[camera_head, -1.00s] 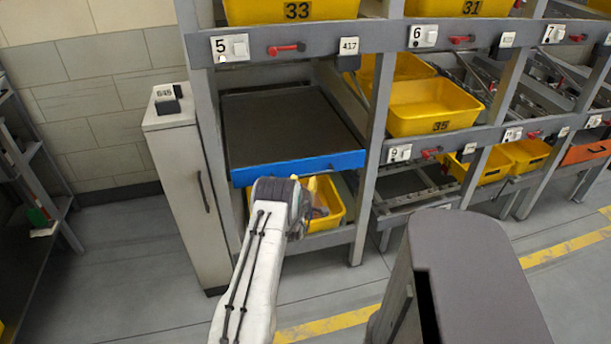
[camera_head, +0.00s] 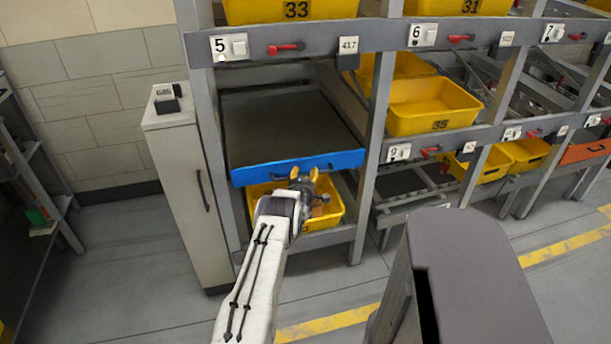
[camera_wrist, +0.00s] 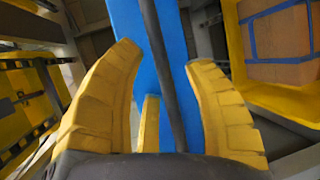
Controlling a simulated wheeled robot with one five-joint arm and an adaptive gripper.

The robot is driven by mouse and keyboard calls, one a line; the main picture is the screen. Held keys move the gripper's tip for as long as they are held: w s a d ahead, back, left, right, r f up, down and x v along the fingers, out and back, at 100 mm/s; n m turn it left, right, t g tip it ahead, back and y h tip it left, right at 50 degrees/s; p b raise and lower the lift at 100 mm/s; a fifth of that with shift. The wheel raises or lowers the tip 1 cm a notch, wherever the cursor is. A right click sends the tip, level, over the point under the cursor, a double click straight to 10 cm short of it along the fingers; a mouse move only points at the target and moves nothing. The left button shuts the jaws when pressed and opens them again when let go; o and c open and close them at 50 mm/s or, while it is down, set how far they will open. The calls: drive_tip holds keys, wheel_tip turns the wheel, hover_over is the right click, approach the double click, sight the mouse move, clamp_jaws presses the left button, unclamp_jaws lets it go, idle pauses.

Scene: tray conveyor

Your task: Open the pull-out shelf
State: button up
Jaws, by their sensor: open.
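The pull-out shelf (camera_head: 285,120) is a dark flat panel with a blue front (camera_head: 350,160), in the left bay of the rack below label 5. My gripper (camera_head: 303,174) is at the middle of the blue front. In the wrist view, my gripper (camera_wrist: 163,60) has its yellow fingers spread, one on each side of a dark handle bar (camera_wrist: 166,75) that runs in front of the blue front (camera_wrist: 128,20). I cannot tell whether the fingers touch the bar.
A yellow bin (camera_head: 332,210) with a brown box (camera_wrist: 278,40) sits under the shelf. A white cabinet (camera_head: 180,190) stands close at the left, and a rack post (camera_head: 372,150) at the right.

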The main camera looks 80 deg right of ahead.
drive_tip(key=shift+d+f, duration=0.15)
drive_tip(key=shift+d, duration=0.4)
drive_tip(key=shift+o, duration=0.3)
drive_tip(key=shift+d, duration=0.1)
clamp_jaws()
